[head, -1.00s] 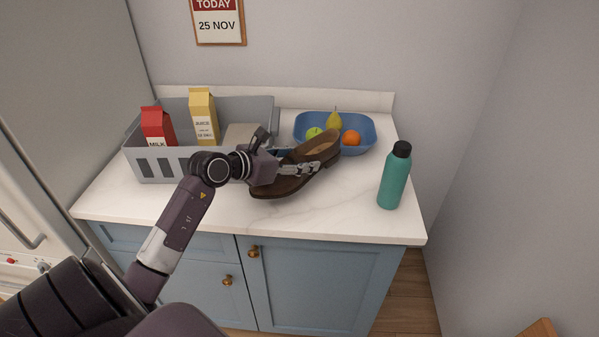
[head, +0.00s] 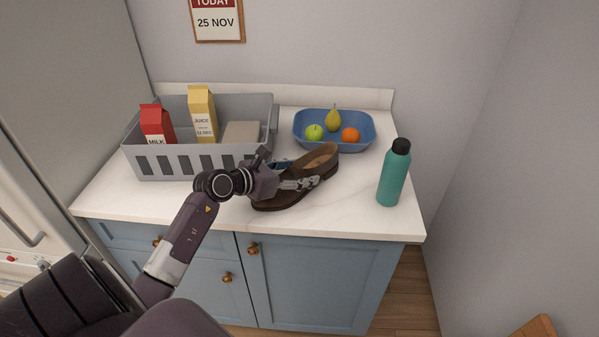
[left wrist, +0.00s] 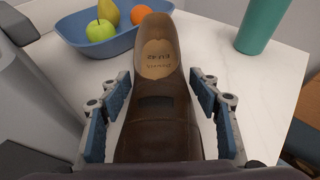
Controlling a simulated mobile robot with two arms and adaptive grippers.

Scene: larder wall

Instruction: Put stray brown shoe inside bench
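The brown shoe (head: 292,190) lies on the white counter, toe toward the front left and heel opening toward the blue bowl. My left gripper (head: 300,184) reaches over it from the left. In the left wrist view the shoe (left wrist: 160,110) lies between the two blue-padded fingers of the gripper (left wrist: 160,115). Narrow strips of counter show between the pads and the shoe's sides, so the fingers look open around it. The shoe's toe is hidden below the wrist view. No bench is in view. My right gripper is not in view.
A grey crate (head: 180,162) with a milk carton (head: 157,124), a juice carton (head: 202,115) and a box stands at left. A blue bowl (head: 362,138) of fruit is behind the shoe. A teal bottle (head: 392,178) stands at right. The front right counter is clear.

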